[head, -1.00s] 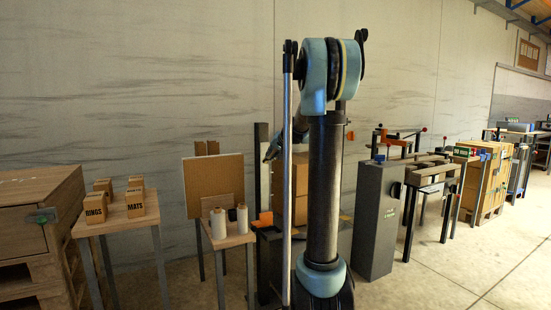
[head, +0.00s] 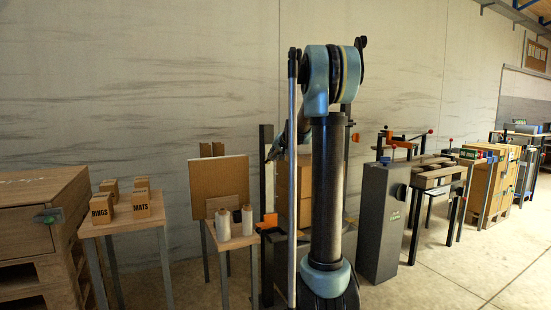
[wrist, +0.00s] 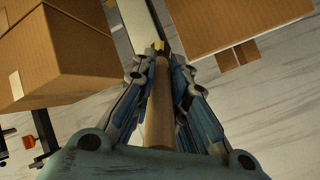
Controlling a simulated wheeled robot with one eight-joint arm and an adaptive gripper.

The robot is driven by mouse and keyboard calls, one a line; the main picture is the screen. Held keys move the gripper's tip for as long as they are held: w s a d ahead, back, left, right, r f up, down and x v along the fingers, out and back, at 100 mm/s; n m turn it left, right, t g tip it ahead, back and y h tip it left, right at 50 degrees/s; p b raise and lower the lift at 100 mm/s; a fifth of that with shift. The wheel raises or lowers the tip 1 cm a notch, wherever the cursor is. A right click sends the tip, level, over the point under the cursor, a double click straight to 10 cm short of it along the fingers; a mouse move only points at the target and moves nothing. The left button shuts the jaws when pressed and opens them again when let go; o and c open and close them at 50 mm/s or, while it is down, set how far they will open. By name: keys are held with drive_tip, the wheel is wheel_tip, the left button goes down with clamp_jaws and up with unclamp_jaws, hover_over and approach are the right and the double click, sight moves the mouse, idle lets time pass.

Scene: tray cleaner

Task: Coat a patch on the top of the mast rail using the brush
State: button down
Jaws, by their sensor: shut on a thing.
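My gripper (wrist: 160,75) is shut on the wooden handle of the brush (wrist: 157,115) in the wrist view. The handle runs up between the fingers to a small brass-coloured part at its far end; the bristles cannot be made out. A pale, narrow bar (wrist: 141,18), perhaps the mast rail, lies just beyond that end. Whether the brush touches it cannot be told. In the head view, my arm's column hides most of the work area, and the brush cannot be made out. A dark upright post (head: 266,180) stands left of my arm.
Cardboard boxes (wrist: 65,60) lie left of the gripper, with another box (wrist: 225,20) at upper right. In the head view, a small table with white rolls (head: 223,225) stands left of my arm. A grey cabinet (head: 382,225) stands right. Floor at right front is clear.

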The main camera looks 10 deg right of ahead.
drive_tip(key=shift+w+a, duration=0.15)
drive_tip(key=shift+w, duration=0.2)
idle(0.3)
drive_tip(key=shift+w+d+r, duration=0.6)
drive_tip(key=shift+d+r, duration=0.1)
drive_tip(key=shift+d, duration=1.25)
drive_tip(key=shift+s+a, duration=0.3)
drive_tip(key=shift+a, duration=0.7)
drive_tip(key=shift+s+a, duration=0.3)
drive_tip(key=shift+a, duration=0.65)
drive_tip(key=shift+r, duration=0.7)
drive_tip(key=shift+w+d, duration=0.3)
drive_tip(key=shift+d, duration=0.7)
drive_tip(key=shift+w+d, duration=0.3)
drive_tip(key=shift+d, duration=0.65)
